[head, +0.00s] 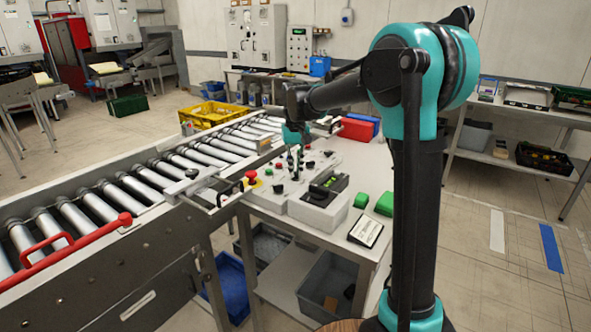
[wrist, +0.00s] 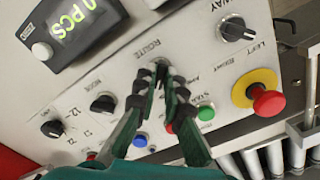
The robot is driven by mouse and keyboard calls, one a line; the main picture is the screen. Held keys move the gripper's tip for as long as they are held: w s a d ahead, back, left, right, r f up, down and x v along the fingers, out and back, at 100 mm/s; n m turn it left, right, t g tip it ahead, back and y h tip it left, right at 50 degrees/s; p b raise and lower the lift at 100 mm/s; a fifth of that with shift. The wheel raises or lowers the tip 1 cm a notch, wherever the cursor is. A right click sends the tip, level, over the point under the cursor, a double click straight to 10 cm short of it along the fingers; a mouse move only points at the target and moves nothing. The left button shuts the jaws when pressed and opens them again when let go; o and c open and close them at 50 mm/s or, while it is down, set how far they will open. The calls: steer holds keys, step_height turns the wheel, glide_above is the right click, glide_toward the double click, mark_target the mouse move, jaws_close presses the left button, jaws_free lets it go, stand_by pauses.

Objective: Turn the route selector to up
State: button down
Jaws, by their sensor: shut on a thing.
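The route selector (wrist: 161,63) is a small dark knob on the grey control panel (wrist: 205,65), below the printed word ROUTE in the wrist view. My gripper (wrist: 167,72) comes down over it, with both fingertips closed on the knob. The fingers hide most of the knob, so I cannot tell which way its pointer faces. In the head view my gripper (head: 294,160) reaches down to the panel, and the selector is too small and covered to make out.
Close by on the panel are a MODE knob (wrist: 103,102), another black knob (wrist: 237,29), a green button (wrist: 206,112), a blue button (wrist: 140,139) and a red emergency stop (wrist: 268,101). A counter display (wrist: 72,27) stands beside them. The roller conveyor (head: 150,180) runs along the left.

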stand_by(0.4)
steer(key=c, duration=1.6)
jaws_free()
steer(key=shift+r, duration=0.1)
step_height(320, 180, up, 12)
steer(key=shift+f, duration=0.1)
steer(key=shift+s, duration=0.1)
